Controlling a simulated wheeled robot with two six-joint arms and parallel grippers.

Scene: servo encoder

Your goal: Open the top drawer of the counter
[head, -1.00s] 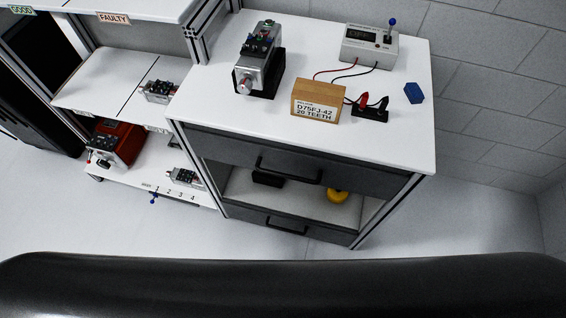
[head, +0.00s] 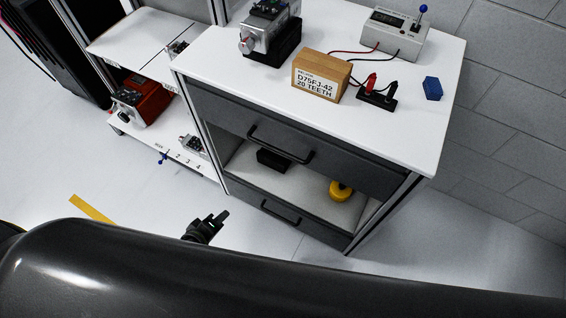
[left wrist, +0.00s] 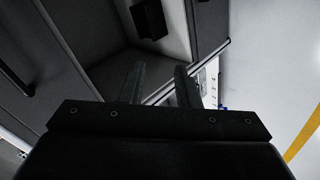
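The counter (head: 402,122) has a white top and a dark grey top drawer (head: 345,165) under it. The drawer is shut and has a black bar handle (head: 281,152). My left gripper (head: 222,217) is in front of the counter, lower left of that handle and apart from it. My right gripper is not in view.
A lower drawer (head: 272,212) sits below an open shelf with a black box (head: 274,160) and a yellow object (head: 341,190). A cardboard box (head: 320,75), a meter (head: 395,33) and a blue block (head: 433,88) stand on top. Shelving stands left; floor in front is clear.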

